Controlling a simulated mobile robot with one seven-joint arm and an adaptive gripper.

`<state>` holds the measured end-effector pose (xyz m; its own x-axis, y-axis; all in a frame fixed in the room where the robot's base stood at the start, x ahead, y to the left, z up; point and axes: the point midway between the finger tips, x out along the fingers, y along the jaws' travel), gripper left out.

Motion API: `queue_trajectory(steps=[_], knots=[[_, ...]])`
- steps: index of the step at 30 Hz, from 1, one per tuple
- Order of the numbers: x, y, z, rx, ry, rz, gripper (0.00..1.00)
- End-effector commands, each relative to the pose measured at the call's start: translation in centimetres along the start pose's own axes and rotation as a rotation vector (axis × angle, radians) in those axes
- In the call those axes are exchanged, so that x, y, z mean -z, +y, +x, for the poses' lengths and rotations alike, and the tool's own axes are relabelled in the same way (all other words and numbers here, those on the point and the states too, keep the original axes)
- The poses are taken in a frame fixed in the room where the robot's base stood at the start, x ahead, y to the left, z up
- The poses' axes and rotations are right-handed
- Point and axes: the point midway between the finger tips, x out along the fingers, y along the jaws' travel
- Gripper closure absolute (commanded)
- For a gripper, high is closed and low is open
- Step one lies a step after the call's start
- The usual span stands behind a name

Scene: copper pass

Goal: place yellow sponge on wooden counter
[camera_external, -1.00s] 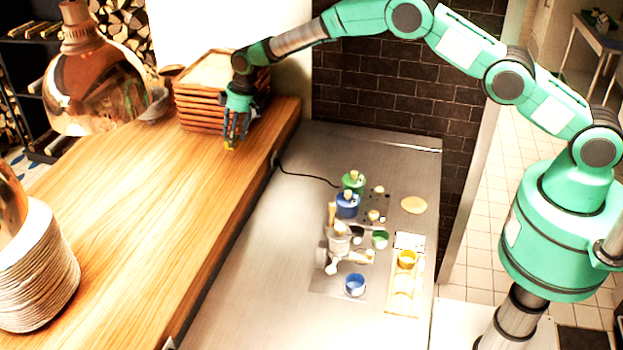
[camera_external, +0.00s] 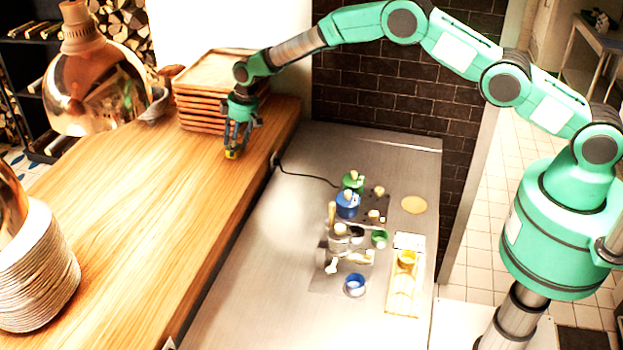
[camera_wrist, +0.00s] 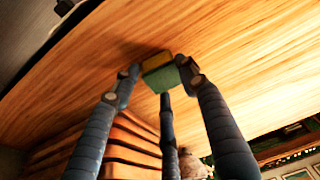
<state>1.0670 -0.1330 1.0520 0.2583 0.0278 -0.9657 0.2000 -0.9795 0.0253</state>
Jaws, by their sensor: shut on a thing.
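The yellow sponge (camera_external: 231,154) is between the fingertips of my gripper (camera_external: 236,146), low over the wooden counter (camera_external: 130,215) near its right edge. In the wrist view the sponge (camera_wrist: 160,72) shows a yellow layer and a green layer, with the fingers of my gripper (camera_wrist: 158,85) closed around it. The counter (camera_wrist: 230,60) fills the view behind it. A dark shadow lies beside the sponge on the wood. I cannot tell whether the sponge touches the counter.
A stack of wooden trays (camera_external: 195,105) stands just behind and left of my gripper. A copper lamp (camera_external: 97,90) hangs at the left, and stacked plates (camera_external: 40,270) stand front left. A lower steel worktop (camera_external: 250,290) with pots lies to the right. The middle counter is clear.

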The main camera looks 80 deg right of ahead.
Motion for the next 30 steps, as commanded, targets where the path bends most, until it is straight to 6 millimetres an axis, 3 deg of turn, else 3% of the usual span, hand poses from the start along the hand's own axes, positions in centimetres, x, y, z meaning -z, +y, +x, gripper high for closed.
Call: queue_trajectory(steps=[5,6,8,9,23,30], knots=[[-0.1,0.0,0.2,0.0,0.0,0.0,0.73],[-0.1,0.0,0.3,0.0,0.0,0.0,0.55],[-0.1,0.0,0.2,0.0,0.0,0.0,0.43],[-0.1,0.0,0.2,0.0,0.0,0.0,0.42],[0.0,0.0,-0.1,0.0,0.0,0.0,0.42],[0.1,0.0,-1.7,-0.001,0.002,0.0,0.42]])
